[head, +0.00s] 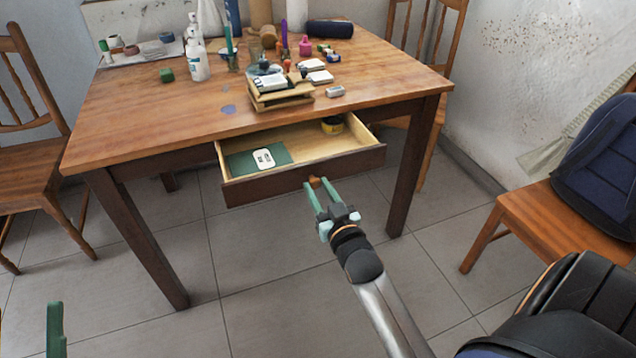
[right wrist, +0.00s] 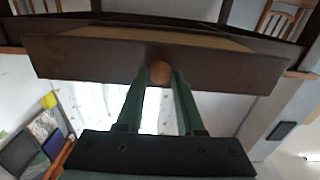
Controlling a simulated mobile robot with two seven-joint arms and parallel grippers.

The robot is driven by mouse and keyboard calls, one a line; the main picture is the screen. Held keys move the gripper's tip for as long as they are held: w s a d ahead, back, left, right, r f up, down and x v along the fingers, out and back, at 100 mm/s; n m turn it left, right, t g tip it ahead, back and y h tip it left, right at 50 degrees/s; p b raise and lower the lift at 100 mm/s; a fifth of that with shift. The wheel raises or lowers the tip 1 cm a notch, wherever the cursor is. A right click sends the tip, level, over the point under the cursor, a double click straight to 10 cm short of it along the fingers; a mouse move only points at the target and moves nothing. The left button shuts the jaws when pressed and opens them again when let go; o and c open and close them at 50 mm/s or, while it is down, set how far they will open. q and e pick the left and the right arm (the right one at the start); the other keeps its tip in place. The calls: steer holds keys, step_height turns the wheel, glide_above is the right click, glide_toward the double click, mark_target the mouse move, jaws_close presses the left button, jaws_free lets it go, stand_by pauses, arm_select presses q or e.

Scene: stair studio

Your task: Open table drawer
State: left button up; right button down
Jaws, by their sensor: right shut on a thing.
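The wooden table (head: 300,60) has a drawer (head: 290,176) that is pulled well out, so its inside shows in the head view. In the drawer lie a green book or card with a white label (head: 263,158) and a small dark and yellow round item (head: 332,125). The round knob (head: 315,182) is on the drawer's front; it also shows in the right wrist view (right wrist: 160,72). My right gripper (head: 319,187) is shut on the knob, one green finger on each side. Part of my left gripper (head: 55,330) shows at the lower left edge; its jaw opening is not clear.
Bottles, paints and small boxes (head: 285,85) crowd the tabletop. Wooden chairs stand at the left (head: 30,150) and behind the table. A chair at the right (head: 530,220) holds a dark blue backpack (head: 600,150). The tiled floor (head: 270,270) before the drawer is clear.

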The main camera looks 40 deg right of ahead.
arm_select(q)
steer(key=shift+a+f+n+y, duration=0.2)
steer(key=shift+f+n+y, duration=0.25)
steer(key=shift+f, duration=0.5)
arm_select(e)
steer(key=shift+s+a, duration=0.1)
steer(key=shift+s, duration=0.4)
steer(key=c, duration=0.6)
jaws_free()
steer(key=shift+o, duration=0.2)
arm_select(q)
steer(key=shift+s+g, duration=0.1)
steer(key=shift+g, duration=0.2)
arm_select(e)
steer(key=shift+s, duration=0.1)
